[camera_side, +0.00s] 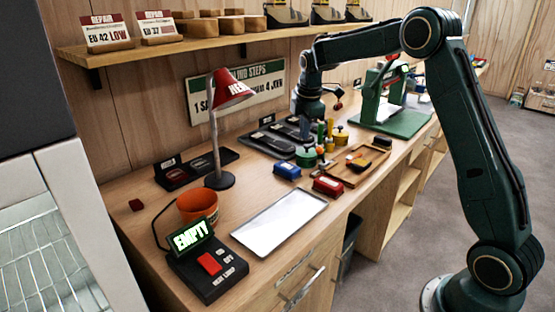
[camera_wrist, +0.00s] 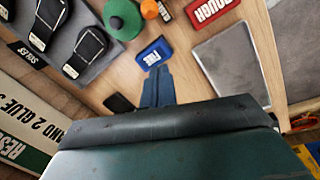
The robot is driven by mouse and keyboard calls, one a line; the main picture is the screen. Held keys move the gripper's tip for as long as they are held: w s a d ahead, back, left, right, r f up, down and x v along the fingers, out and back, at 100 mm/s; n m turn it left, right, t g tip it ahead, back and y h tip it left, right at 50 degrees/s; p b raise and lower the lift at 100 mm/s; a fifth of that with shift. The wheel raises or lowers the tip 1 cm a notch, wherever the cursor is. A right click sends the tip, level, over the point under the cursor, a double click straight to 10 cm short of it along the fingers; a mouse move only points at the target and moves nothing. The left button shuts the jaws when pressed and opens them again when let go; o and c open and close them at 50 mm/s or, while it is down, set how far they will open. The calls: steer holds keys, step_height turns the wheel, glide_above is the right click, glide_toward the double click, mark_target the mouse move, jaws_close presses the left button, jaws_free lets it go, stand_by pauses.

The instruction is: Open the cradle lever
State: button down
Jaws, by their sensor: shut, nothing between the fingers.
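The green cradle (camera_side: 385,95) stands on a green base plate (camera_side: 403,124) at the far right end of the bench in the side view. A red ball knob (camera_side: 338,106) shows at its left, apparently the end of its lever; the rest of the lever is too small to tell. My gripper (camera_side: 305,132) points down over the bench, left of the cradle and apart from the knob. Its blue fingers (camera_wrist: 158,88) are together and empty in the wrist view. The wrist view does not show the cradle.
Below my gripper are black soles (camera_wrist: 85,50), a green pot (camera_wrist: 122,18), a blue block (camera_wrist: 153,53) and a red block (camera_wrist: 212,8). A metal tray (camera_side: 280,222), red lamp (camera_side: 229,85) and orange cup (camera_side: 198,206) stand nearer. A shelf (camera_side: 200,43) runs above.

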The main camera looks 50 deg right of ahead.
mark_target(322, 156)
steer(key=f, duration=0.6)
steer(key=w+d+f, duration=0.1)
steer(key=f, duration=0.2)
steer(key=shift+w+f, duration=0.1)
steer(key=shift+s+d+r, duration=0.25)
steer(key=shift+d, duration=0.2)
steer(key=shift+s+d+r, duration=0.2)
steer(key=shift+d, duration=0.25)
steer(key=shift+s+d+r, duration=0.2)
steer(key=shift+d, duration=0.2)
steer(key=shift+s+d+r, duration=0.15)
steer(key=shift+s+d, duration=0.05)
steer(key=shift+d, duration=0.15)
steer(key=shift+d+r, duration=0.25)
steer(key=shift+d, duration=0.05)
steer(key=shift+d+r, duration=0.2)
steer(key=shift+d, duration=0.25)
steer(key=shift+d+r, duration=0.2)
steer(key=shift+d, duration=0.25)
steer(key=shift+d+r+y, duration=0.2)
steer(key=shift+d+y, duration=0.5)
steer(key=shift+y, duration=0.1)
steer(key=shift+d+r+y, duration=0.15)
steer(key=shift+d+y, duration=0.55)
steer(key=shift+y, duration=0.1)
steer(key=shift+r, duration=0.1)
steer(key=shift+r, duration=0.7)
steer(key=shift+r, duration=0.1)
